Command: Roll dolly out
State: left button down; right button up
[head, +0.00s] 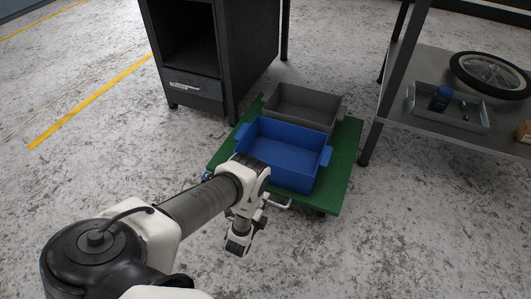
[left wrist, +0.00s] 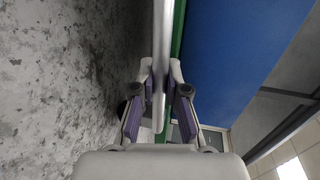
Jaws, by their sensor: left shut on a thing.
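The dolly has a flat green deck (head: 345,160) and stands low on the floor between a dark cabinet and a table. A pale handle (head: 282,205) sticks out at its near edge. My left gripper (head: 265,201) is at this near edge, partly hidden by my own wrist. In the left wrist view its fingers (left wrist: 160,88) are shut on the pale handle bar (left wrist: 162,40), with the green deck edge (left wrist: 178,35) right behind. A blue bin (head: 290,175) and a grey bin (head: 305,106) ride on the deck. My right gripper is not in view.
The dark cabinet (head: 230,60) stands close at the dolly's back left. The table (head: 395,110) stands at the right, its leg near the deck; its shelf carries a grey tray (head: 465,118) and a wheel (head: 490,75). The near floor is clear.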

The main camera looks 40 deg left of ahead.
pick_arm(q)
jog(key=shift+s+d, duration=0.1)
jog(key=shift+s, duration=0.25)
jog(key=c, duration=1.2)
grip_release()
jog(key=shift+s, duration=0.1)
jog(key=v, duration=1.2)
